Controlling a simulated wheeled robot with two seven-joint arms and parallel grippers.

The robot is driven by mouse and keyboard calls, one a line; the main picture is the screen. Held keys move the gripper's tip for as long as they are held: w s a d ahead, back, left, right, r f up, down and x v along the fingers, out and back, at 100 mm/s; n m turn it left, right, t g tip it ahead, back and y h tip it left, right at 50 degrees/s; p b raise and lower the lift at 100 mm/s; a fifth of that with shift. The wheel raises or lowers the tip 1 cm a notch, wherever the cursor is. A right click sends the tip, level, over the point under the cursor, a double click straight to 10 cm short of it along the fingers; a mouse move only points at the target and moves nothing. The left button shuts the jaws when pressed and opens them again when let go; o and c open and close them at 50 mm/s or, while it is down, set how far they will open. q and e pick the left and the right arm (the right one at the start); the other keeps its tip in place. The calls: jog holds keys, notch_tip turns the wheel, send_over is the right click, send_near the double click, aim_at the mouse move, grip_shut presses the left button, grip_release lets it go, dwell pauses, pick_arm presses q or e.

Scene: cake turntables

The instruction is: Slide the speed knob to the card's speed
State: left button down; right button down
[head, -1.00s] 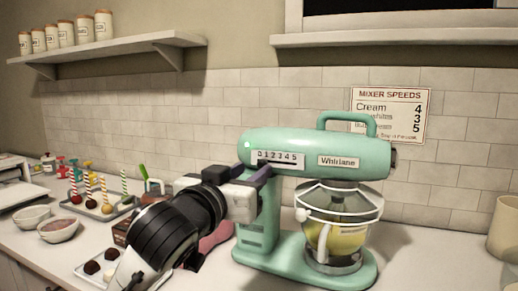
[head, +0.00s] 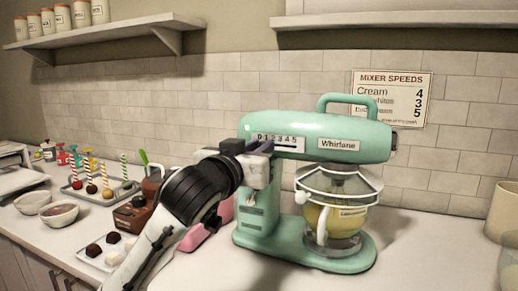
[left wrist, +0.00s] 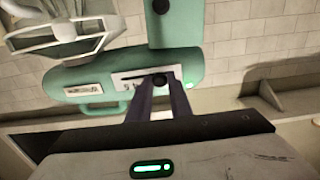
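The mint-green mixer (head: 330,133) stands on the counter, with a speed scale (head: 277,140) numbered 0 to 5. In the left wrist view the mixer is upside down and the dark round speed knob (left wrist: 160,79) sits at the slot's 0 end. My left gripper (left wrist: 162,83) has its fingers apart, one on each side of the knob; firm contact cannot be made out. In the head view the left gripper (head: 264,148) covers the knob. The speed card (head: 392,97) on the wall reads Cream 4, whites 3 and a blurred line 5. My right gripper is out of view.
A tray of striped sticks (head: 104,188), bowls (head: 59,213) and a plate of sweets (head: 105,250) stand left. The counter's front right is mostly clear.

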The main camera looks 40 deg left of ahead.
pick_arm(q)
jog(key=shift+w+d+r+p, duration=0.1)
jog(key=shift+w+d+p, duration=0.05)
jog(key=shift+d+p, duration=0.35)
jog(key=shift+w+d+p, duration=0.1)
jog(key=shift+d+p, duration=0.15)
jog(key=shift+d, duration=0.65)
jog(key=shift+w, duration=0.1)
jog(key=c, duration=1.6)
grip_release()
